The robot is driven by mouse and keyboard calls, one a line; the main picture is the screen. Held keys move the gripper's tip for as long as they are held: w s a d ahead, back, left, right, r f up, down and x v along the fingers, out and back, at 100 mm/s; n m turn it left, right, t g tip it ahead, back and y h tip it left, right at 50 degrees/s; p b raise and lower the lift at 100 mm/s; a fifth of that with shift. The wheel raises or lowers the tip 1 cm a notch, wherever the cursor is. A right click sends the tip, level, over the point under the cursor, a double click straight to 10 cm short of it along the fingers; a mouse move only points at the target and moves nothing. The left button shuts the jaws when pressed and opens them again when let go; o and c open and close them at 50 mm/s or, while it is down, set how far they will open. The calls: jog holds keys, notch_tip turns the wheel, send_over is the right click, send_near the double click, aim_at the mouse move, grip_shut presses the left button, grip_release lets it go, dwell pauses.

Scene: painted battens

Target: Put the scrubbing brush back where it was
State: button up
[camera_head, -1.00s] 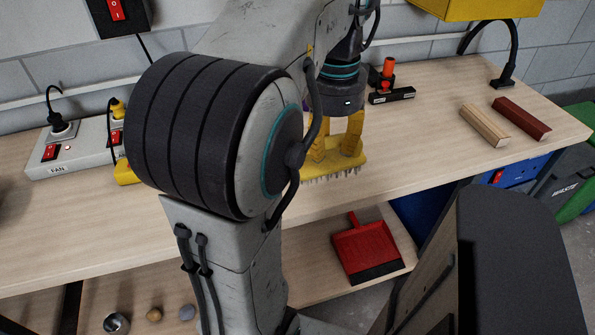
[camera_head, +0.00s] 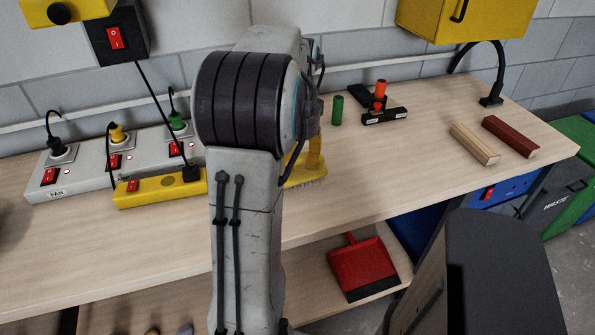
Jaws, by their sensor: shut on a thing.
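The scrubbing brush (camera_head: 305,178) is yellow with pale bristles. It shows just right of my arm, over the workbench (camera_head: 370,160), and its left part is hidden behind my arm. My gripper (camera_head: 316,152) has yellow fingers and is shut on the brush from above. Most of the gripper is hidden behind my arm. I cannot tell whether the bristles touch the bench top.
A green cylinder (camera_head: 337,110) and a black holder with a red-orange top (camera_head: 381,100) stand behind. Two battens, pale (camera_head: 474,143) and dark red (camera_head: 515,137), lie right. Power strips (camera_head: 85,174) are left. A red dustpan (camera_head: 362,266) lies on the lower shelf.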

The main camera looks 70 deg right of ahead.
aim_at(297, 175)
jog(key=shift+f, duration=2)
jog(key=shift+f, duration=0.15)
jog(key=o, duration=1.1)
jog(key=shift+c, duration=0.2)
notch_tip(297, 175, up, 12)
jog(key=shift+a+f, duration=0.1)
jog(key=shift+r, duration=0.3)
